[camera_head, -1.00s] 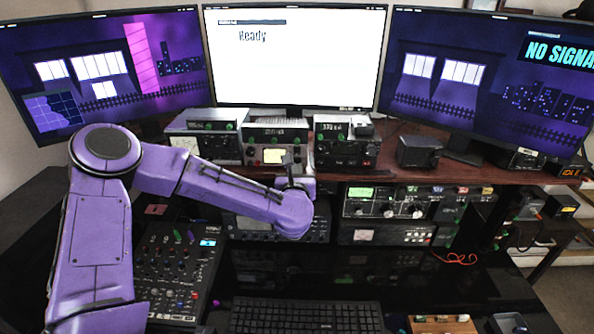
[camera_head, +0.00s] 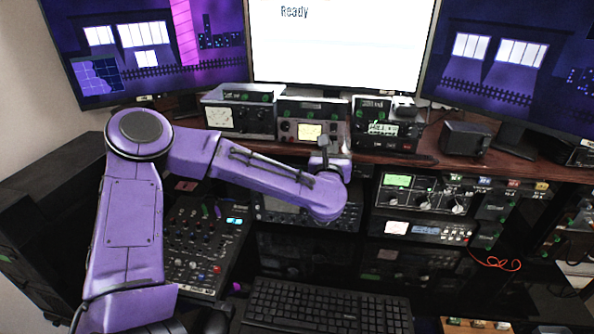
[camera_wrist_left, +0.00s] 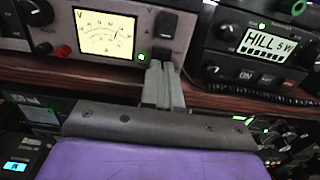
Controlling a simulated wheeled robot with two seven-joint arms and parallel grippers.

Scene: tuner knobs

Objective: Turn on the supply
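The supply (camera_head: 293,130) is a grey box on the wooden shelf, with a lit cream voltage meter. In the left wrist view the supply (camera_wrist_left: 175,45) shows its V meter (camera_wrist_left: 104,35), with the needle up the scale. A dark switch (camera_wrist_left: 166,25) sits right of the meter, and a green light (camera_wrist_left: 143,57) glows near the meter's lower right corner. My left gripper (camera_head: 323,145) is at the supply's lower right front. In the wrist view its grey fingers (camera_wrist_left: 163,75) are together, below the switch; I cannot tell whether they touch the panel. My right gripper is out of view.
A radio reading HILL (camera_wrist_left: 262,42) stands right of the supply, and another meter box (camera_head: 240,116) stands left. The shelf edge (camera_wrist_left: 60,74) runs below the supply. A mixer (camera_head: 205,245), a keyboard (camera_head: 325,305) and stacked radio gear (camera_head: 425,205) lie lower down.

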